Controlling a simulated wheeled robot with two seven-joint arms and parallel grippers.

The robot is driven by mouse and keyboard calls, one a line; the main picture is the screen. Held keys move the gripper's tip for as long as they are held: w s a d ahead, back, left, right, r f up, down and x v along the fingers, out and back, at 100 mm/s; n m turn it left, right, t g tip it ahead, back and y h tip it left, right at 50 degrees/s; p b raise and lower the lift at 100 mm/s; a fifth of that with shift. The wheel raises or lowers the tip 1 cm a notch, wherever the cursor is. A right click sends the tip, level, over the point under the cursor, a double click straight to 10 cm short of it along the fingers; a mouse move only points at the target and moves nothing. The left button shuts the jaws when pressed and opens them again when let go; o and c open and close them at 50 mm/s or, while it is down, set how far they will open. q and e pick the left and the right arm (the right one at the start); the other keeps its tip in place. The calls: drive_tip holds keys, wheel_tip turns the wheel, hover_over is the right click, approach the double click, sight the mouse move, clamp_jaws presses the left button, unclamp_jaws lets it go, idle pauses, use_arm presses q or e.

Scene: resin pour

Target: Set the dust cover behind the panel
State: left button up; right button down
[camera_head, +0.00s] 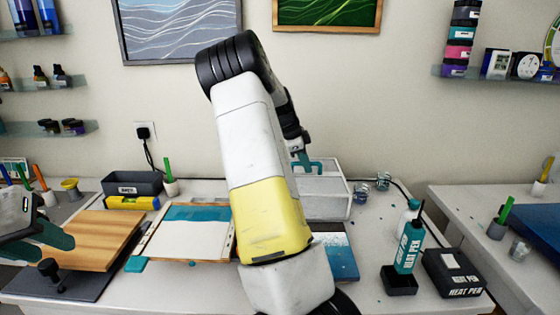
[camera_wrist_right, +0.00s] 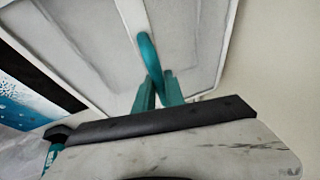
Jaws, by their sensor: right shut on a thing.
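The dust cover (camera_head: 325,196) is a pale, see-through box with a teal handle on top. It stands at or just above the back of the table; contact is unclear. My right gripper (camera_head: 305,165) is shut on its handle, and the right wrist view shows the teal fingers (camera_wrist_right: 158,92) at the handle (camera_wrist_right: 148,55) above the cover's top (camera_wrist_right: 85,38). A panel with a teal and white surface (camera_head: 190,232) lies in the middle, partly hidden by my right arm. A blue speckled panel (camera_head: 339,258) lies in front of the cover. My left gripper (camera_head: 42,243) looks open and empty.
A wooden board (camera_head: 92,238) lies at left, with a dark bin (camera_head: 132,184) and yellow level (camera_head: 132,203) behind it.

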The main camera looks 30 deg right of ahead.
idle(0.4)
drive_tip(key=c, duration=1.3)
unclamp_jaws()
drive_tip(key=shift+f, duration=0.1)
drive_tip(key=v, duration=0.8)
drive_tip(key=s+a+r+n+t+y, duration=0.2)
drive_tip(key=s+a+n, duration=0.6)
drive_tip(key=a, duration=0.2)
drive_tip(key=s+a+r+n+t+y, duration=0.2)
drive_tip(key=s+a+n, duration=0.6)
drive_tip(key=a, duration=0.3)
drive_tip(key=s+a+r+n+t+y, duration=0.2)
drive_tip(key=s+a+n+y, duration=0.1)
drive_tip(key=s+a+n, duration=0.5)
drive_tip(key=shift+s+a+n+t, duration=0.2)
drive_tip(key=shift+s+a, duration=0.4)
drive_tip(key=shift+a, duration=0.2)
drive_tip(key=shift+s+a+n+t, duration=0.1)
drive_tip(key=shift+s+a+n, duration=0.1)
drive_tip(key=shift+s+a, duration=0.5)
